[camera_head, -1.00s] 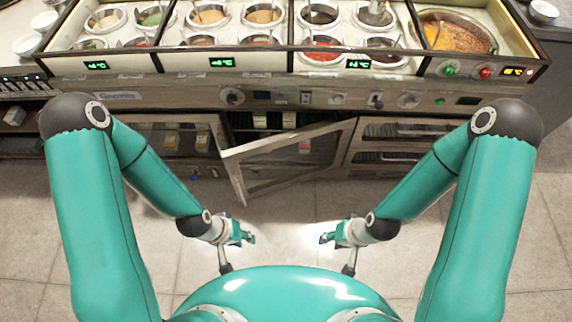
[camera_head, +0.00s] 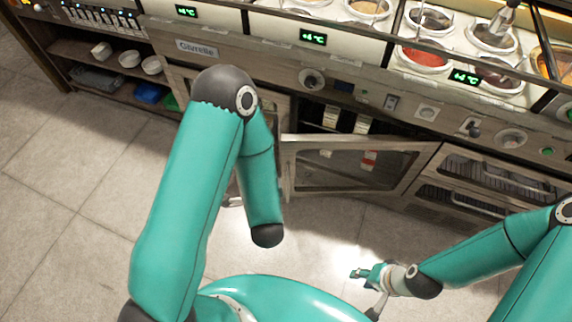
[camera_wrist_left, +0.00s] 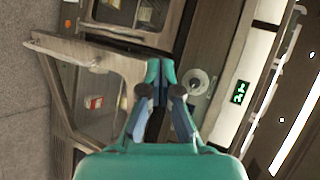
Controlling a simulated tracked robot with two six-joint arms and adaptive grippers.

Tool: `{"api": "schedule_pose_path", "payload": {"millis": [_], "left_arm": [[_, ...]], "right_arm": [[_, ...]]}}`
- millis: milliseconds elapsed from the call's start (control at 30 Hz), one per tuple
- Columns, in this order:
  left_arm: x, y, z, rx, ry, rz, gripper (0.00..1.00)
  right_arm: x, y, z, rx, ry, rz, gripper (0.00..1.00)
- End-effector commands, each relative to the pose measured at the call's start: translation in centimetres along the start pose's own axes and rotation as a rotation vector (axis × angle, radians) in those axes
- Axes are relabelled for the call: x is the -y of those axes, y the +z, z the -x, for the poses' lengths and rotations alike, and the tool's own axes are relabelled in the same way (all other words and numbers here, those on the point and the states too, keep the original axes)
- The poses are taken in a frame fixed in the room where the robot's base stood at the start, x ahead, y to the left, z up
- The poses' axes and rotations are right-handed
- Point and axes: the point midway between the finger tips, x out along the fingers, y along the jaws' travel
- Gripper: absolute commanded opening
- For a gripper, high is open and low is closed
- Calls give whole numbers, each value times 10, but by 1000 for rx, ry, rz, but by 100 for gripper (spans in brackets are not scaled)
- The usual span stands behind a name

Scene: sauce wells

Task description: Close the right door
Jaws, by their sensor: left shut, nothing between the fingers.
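The right door (camera_head: 352,143) is a wood-framed glass door under the counter in the head view. It stands ajar, swung outward, its left edge away from the cabinet and its right side at the cabinet front. A door with a handle also shows sideways in the left wrist view (camera_wrist_left: 100,48). My left gripper (camera_wrist_left: 160,68) is shut and empty there, fingers together, overlapping the cabinet front beside the door frame; I cannot tell whether it touches. In the head view my left arm hides that gripper. My right gripper (camera_head: 360,273) is over the floor, apart from the door; its opening is too small to judge.
Bottles (camera_head: 331,115) stand in the cabinet behind the door. Drawers (camera_head: 470,180) are to its right. The counter (camera_head: 390,75) with sauce wells and knobs is above. Open shelves (camera_head: 110,75) with bowls are at the far left. The floor in front is clear.

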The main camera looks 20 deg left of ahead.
Motion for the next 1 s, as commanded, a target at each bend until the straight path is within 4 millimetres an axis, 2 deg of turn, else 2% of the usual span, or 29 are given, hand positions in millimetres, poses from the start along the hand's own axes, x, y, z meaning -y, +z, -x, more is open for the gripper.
{"api": "schedule_pose_path", "payload": {"millis": [33,200,300,467,667,800,1000], "left_arm": [[-26,-9,-5,-14,-39,-33,0],[-59,-38,0,-81,-78,-71,0],[-70,-52,3,-122,-86,-81,0],[-74,-61,5,-147,-93,-84,0],[-75,-64,-7,-147,-93,-79,0],[-73,-65,-24,-146,-95,-78,0],[-67,-71,-66,-144,-92,-79,0]], "right_arm": [[-12,0,-34,0,0,0,40],[-26,-1,-72,0,0,0,40],[-30,-1,-84,-1,0,0,40],[-33,-1,-91,-1,0,0,40],[-38,-1,-104,-1,0,1,40],[-43,-1,-120,-1,0,0,40],[-43,-1,-119,-1,0,1,40]]}}
